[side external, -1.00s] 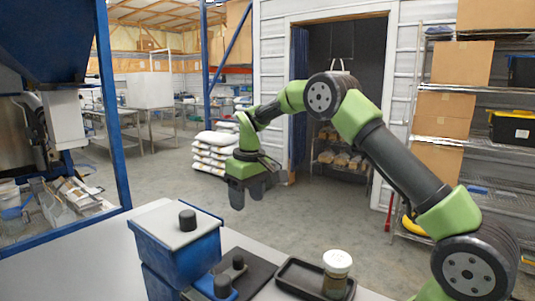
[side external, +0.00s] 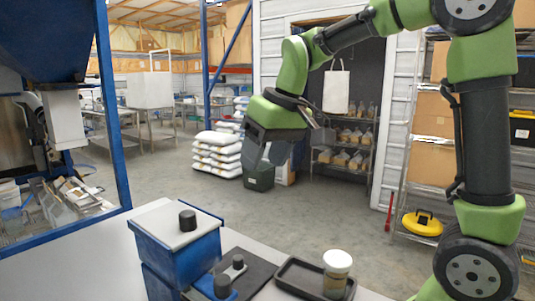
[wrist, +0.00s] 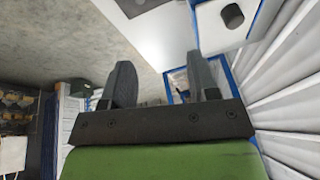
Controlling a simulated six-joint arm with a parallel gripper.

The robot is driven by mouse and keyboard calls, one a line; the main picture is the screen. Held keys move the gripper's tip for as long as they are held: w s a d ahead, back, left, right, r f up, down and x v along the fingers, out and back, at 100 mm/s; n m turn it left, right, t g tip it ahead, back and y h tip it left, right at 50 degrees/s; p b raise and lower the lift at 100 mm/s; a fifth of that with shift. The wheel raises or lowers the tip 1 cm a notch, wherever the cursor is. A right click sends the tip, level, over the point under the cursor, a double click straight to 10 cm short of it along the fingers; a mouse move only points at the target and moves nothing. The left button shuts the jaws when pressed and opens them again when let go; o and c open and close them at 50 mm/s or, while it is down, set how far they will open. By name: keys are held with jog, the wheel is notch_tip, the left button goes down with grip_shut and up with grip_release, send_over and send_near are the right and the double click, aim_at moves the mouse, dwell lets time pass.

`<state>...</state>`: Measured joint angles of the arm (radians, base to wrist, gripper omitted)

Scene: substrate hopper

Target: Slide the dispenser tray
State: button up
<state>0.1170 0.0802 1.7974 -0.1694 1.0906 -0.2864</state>
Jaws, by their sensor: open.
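A blue dispenser box (side external: 178,245) with a light grey lid and a black knob stands on the table in the side view. At its lower right, a blue part with black knobs (side external: 222,284) is partly cut off by the frame; I cannot tell for certain whether this is the dispenser tray. My gripper (side external: 264,155) is open and empty, raised in the air above and to the right of the box. In the wrist view my gripper (wrist: 159,70) has its two fingers apart with nothing between them. The lidded box with its knob (wrist: 232,16) shows at the top right.
A black tray (side external: 290,267) holds a white-capped jar (side external: 337,274) at the table's front right. A dark mat (side external: 255,272) lies beside the box. A blue-framed hopper (side external: 112,110) stands at left. Shelving (side external: 415,165) stands behind my arm. The air around the gripper is clear.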

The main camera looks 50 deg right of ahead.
jog(key=shift+s+a+r, duration=0.1)
jog(key=shift+s+r, duration=0.05)
jog(key=shift+s, duration=0.2)
jog(key=n+g, duration=0.2)
jog(key=g, duration=0.2)
send_over(238, 257)
notch_tip(238, 257, down, 19)
jog(key=shift+h, duration=0.3)
notch_tip(238, 257, down, 10)
